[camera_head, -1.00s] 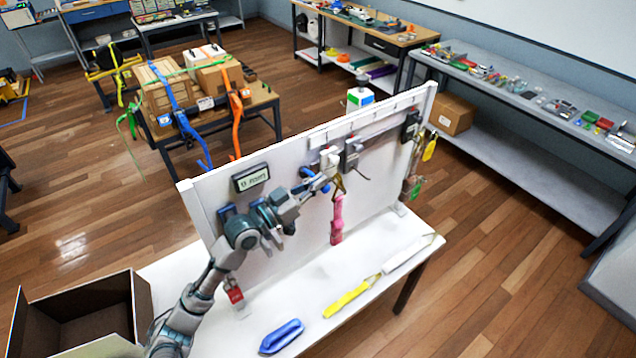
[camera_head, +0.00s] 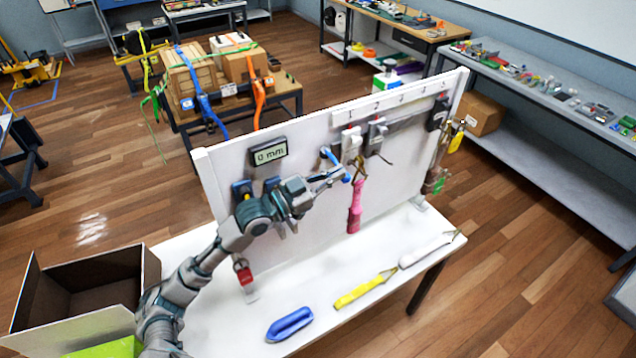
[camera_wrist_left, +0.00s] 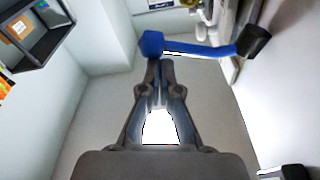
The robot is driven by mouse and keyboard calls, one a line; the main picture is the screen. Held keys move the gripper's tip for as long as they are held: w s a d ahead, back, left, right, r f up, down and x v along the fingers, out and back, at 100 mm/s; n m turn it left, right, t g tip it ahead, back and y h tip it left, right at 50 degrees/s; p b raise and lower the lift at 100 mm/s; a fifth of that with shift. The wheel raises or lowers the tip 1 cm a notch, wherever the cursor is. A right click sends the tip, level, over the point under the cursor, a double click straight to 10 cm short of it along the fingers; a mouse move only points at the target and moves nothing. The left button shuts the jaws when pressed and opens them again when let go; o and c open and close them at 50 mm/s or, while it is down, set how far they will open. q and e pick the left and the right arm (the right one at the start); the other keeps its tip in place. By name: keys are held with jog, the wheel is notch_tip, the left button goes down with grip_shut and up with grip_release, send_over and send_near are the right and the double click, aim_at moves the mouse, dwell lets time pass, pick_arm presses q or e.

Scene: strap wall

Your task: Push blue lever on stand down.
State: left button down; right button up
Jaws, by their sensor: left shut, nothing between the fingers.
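The blue lever (camera_head: 328,157) sticks out from the upright white board stand (camera_head: 222,190) on the white table. In the left wrist view, its bar (camera_wrist_left: 200,51) runs from a black mount at right to a blue knob at left. My left gripper (camera_head: 342,176) reaches across the front of the board, its fingertips near the lever. In the left wrist view, the gripper (camera_wrist_left: 160,66) is shut and empty, its tips just below the knob; I cannot tell whether they touch. The gripper partly hides the lever in the head view. My right gripper is not in view.
A pink strap (camera_head: 355,205) hangs right of the lever, and a display (camera_head: 268,154) sits left of it. Blue (camera_head: 290,325) and yellow (camera_head: 360,291) straps lie on the table. An open box (camera_head: 150,278) stands at left.

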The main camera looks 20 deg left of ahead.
pick_arm(q)
jog(key=v, duration=1)
jog(key=shift+s, duration=0.3)
jog(key=shift+d, duration=0.1)
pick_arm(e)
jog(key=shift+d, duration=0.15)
pick_arm(q)
jog(key=w+d+r+g+y+b, duration=0.3)
jog(key=w+d+r+g+b, duration=0.2)
jog(key=r+b, duration=0.15)
jog(key=s+a+r+n+y+b, duration=0.1)
jog(key=s+r+y+b, duration=0.3)
jog(key=s+r, duration=0.1)
jog(key=shift+s+r+g+y+b, duration=0.15)
jog(key=shift+r+g+y+b, duration=0.15)
jog(key=shift+r+y, duration=0.15)
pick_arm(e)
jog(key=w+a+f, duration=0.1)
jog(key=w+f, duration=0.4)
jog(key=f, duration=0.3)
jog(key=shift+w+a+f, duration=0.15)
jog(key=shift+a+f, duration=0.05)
